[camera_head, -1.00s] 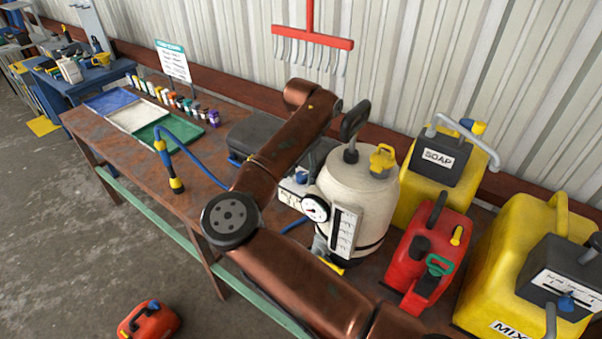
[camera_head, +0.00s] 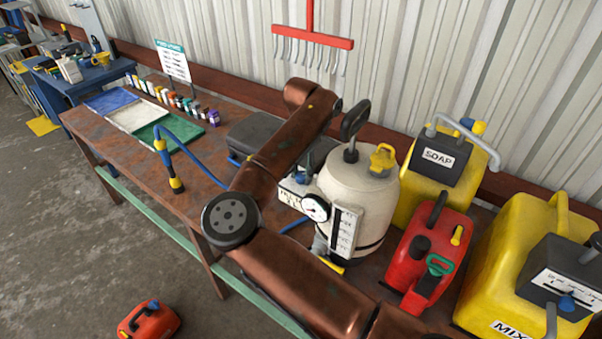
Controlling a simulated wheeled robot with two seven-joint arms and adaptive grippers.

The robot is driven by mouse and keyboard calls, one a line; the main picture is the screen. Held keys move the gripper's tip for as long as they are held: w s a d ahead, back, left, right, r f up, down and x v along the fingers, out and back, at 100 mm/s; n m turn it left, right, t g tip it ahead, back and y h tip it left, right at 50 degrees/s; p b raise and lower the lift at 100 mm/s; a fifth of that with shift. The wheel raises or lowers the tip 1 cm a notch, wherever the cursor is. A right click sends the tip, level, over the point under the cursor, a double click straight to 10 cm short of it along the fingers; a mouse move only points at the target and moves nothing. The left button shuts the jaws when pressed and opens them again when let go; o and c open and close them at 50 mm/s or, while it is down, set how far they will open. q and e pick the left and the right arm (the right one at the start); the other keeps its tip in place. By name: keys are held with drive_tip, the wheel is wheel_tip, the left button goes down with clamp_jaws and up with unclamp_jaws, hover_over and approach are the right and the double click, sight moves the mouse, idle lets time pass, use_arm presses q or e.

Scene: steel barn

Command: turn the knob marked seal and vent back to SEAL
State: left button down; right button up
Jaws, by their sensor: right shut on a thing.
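My right arm comes in from the lower right, bends at an elbow and reaches over the bench. My right gripper (camera_head: 308,170) is small and mostly hidden behind my forearm. It is shut at a blue knob (camera_head: 300,179) on a pale lettered plate (camera_head: 291,196), beside the white tank (camera_head: 344,198). The lettering is too small to read, and the knob's pointing direction cannot be told. The tank has a round gauge (camera_head: 315,208), a black top handle and a yellow fitting (camera_head: 382,158). My left gripper is not in view.
A red can (camera_head: 425,250), a yellow SOAP can (camera_head: 430,190) and a yellow MIX container (camera_head: 525,250) stand close on the right. A black case (camera_head: 255,135) and blue hose (camera_head: 208,172) lie left.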

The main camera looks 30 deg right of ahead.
drive_tip(key=n+b, duration=0.1)
drive_tip(key=n, duration=0.5)
drive_tip(key=shift+n, duration=0.4)
drive_tip(key=n, duration=0.3)
drive_tip(key=shift+n, duration=0.3)
drive_tip(key=shift+r+n, duration=0.1)
drive_tip(key=shift+n, duration=1.4)
drive_tip(key=o, duration=1.1)
drive_tip(key=shift+o, duration=0.2)
